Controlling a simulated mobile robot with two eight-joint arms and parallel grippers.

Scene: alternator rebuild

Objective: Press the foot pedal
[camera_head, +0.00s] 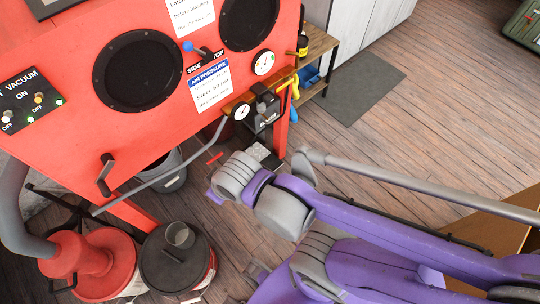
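A small light-grey textured plate (258,152), which looks like the foot pedal, lies on the floor below the right end of the red blasting cabinet (70,115). My purple and grey arm comes in from the right and its near parts cover the floor just in front of the plate, hiding part of it. I see no fingers at the end of this arm, so my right gripper does not show. My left gripper is not in view. I cannot tell whether anything touches the plate.
A red cross mark (214,158) is on the floor left of the plate. A grey bucket (166,172), a red vacuum (95,262) and a dark-lidded bucket (176,262) stand under and before the cabinet. A grey mat (362,90) and open wooden floor lie at the upper right.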

